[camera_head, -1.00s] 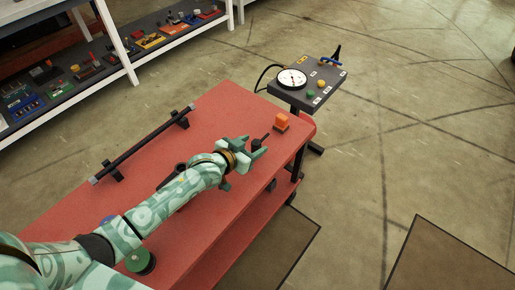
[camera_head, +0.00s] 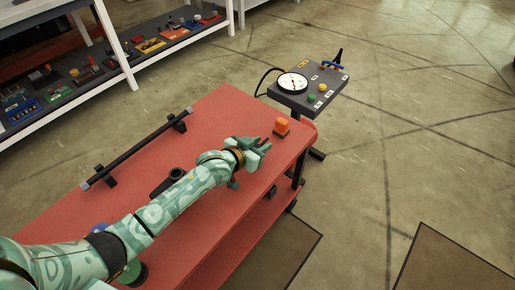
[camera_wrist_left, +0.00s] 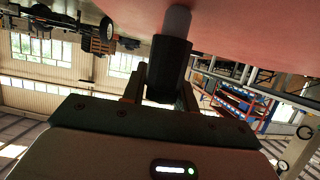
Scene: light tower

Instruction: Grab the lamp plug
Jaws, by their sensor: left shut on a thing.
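My left gripper (camera_head: 258,148) is over the far part of the red cart top and is shut on the lamp plug. In the left wrist view the plug (camera_wrist_left: 168,68) is a black cylinder with a paler grey end, standing between the two fingers (camera_wrist_left: 163,92). In the head view the plug is mostly hidden by the gripper; only dark bits show at the fingers. Whether the plug touches the cart top cannot be told. My right gripper is in neither view.
An orange block (camera_head: 282,126) stands on the red cart (camera_head: 225,108) just beyond my gripper. A black bar on stands (camera_head: 140,150) lies along the left edge. A dark panel with a dial (camera_head: 293,83) stands past the far end. Shelves (camera_head: 110,60) are at the upper left.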

